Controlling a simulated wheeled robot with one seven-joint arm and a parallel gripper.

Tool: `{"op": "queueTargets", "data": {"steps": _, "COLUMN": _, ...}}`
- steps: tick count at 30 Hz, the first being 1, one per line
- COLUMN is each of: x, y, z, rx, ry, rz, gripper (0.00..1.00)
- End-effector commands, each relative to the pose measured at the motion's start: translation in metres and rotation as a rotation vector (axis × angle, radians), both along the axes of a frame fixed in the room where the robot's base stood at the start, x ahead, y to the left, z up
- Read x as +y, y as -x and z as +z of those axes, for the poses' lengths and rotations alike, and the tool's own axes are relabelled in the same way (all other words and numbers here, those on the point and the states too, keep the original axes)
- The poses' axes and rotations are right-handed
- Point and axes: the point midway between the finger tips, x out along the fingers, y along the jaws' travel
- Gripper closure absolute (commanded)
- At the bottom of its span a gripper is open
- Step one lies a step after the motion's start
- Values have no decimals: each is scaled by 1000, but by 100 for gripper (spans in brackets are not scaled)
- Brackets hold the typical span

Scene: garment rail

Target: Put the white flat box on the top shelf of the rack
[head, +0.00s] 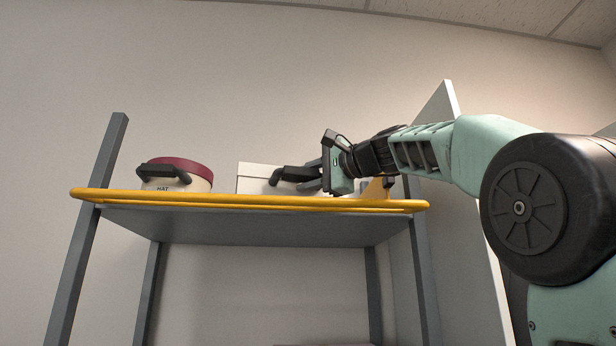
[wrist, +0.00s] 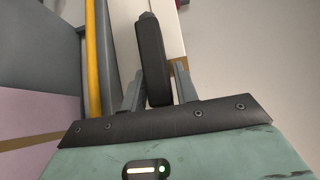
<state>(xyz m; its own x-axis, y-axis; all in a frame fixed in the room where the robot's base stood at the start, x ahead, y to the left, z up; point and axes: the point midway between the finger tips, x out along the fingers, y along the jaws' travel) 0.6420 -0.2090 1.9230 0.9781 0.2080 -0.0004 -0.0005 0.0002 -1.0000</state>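The white flat box (head: 255,176) is at the rack's top shelf (head: 250,222), behind its yellow front rail. The rail hides its lower edge, so I cannot tell whether it rests fully on the shelf. A dark handle (head: 290,177) sticks out of its front. My gripper (head: 316,178) is at this handle, on the box's right side. In the wrist view, the black handle (wrist: 154,65) stands between the two fingers of my gripper (wrist: 160,80), which close in on both its sides. A strip of the white box (wrist: 126,40) shows behind the handle.
A round hat box (head: 176,178) with a dark red lid and black handle stands on the same shelf to the left, with a gap between the boxes. The yellow rail (head: 150,197) runs along the shelf front. A pale upright panel (head: 446,150) stands at the right.

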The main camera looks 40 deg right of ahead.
Motion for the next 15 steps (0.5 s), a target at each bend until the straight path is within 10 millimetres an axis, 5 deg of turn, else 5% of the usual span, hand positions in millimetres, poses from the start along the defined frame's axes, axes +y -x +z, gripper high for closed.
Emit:
{"op": "queueTargets", "data": {"steps": 3, "x": 0, "y": 0, "z": 0, "rx": 0, "ry": 0, "rz": 0, "gripper": 100}}
{"op": "queueTargets", "data": {"steps": 15, "x": -7, "y": -6, "z": 1, "rx": 0, "ry": 0, "rz": 1, "gripper": 100}}
